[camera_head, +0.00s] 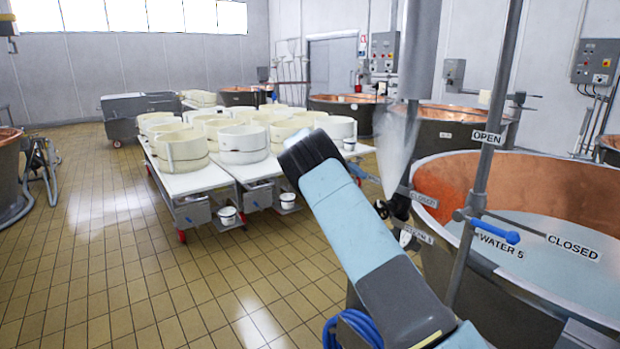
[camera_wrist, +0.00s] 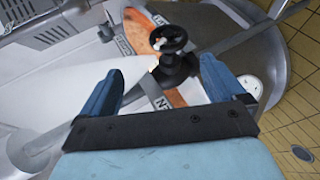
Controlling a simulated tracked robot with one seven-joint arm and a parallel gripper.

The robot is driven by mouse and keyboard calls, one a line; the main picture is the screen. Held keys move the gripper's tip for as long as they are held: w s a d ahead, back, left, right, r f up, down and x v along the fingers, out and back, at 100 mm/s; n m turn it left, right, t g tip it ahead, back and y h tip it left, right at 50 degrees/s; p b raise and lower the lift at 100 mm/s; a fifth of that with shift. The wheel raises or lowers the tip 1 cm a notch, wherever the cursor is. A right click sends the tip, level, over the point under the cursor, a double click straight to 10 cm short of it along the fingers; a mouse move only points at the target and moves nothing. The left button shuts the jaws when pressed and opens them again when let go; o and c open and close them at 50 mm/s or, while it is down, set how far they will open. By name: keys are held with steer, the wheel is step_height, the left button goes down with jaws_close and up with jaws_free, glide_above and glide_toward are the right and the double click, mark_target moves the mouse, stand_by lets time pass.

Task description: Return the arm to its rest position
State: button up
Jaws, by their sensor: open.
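My light blue arm (camera_head: 355,225) reaches up and to the left across the middle of the head view, in front of the vat area. My gripper (camera_wrist: 160,85) shows in the wrist view with its two blue fingers spread apart and nothing between them. Beyond the fingers is a black valve handwheel (camera_wrist: 170,40) on a dark fitting, apart from the fingers as far as I can tell. In the head view the gripper itself is hidden behind the arm's dark end.
A copper-lined vat (camera_head: 560,185) stands at the right, with a vertical pipe and blue-handled lever (camera_head: 497,232) before it. White tables (camera_head: 190,182) carry several cream moulds (camera_head: 243,143).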

steer(key=s+d+r+n+t+y, duration=0.1)
steer(key=s+d+r+t+y, duration=0.15)
steer(key=s+d+r, duration=0.35)
steer(key=s+d+r+n+t+y, duration=0.1)
steer(key=s+r+n+y, duration=0.2)
steer(key=s, duration=0.5)
steer(key=s+d+r+t+y, duration=0.2)
steer(key=s+d+r, duration=0.2)
steer(key=s+r, duration=0.25)
steer(key=s+a+n+t+y, duration=0.1)
steer(key=s+a+t, duration=0.1)
steer(key=s, duration=0.8)
steer(key=s+a+f+n+t+y, duration=0.1)
steer(key=s+a+t, duration=0.1)
steer(key=s, duration=0.8)
steer(key=s+a+f+n+t+y, duration=0.1)
steer(key=s+a+n+t, duration=0.1)
steer(key=s, duration=0.7)
steer(key=shift+s+a+t, duration=0.4)
steer(key=shift+a+t, duration=0.2)
steer(key=shift+t, duration=0.15)
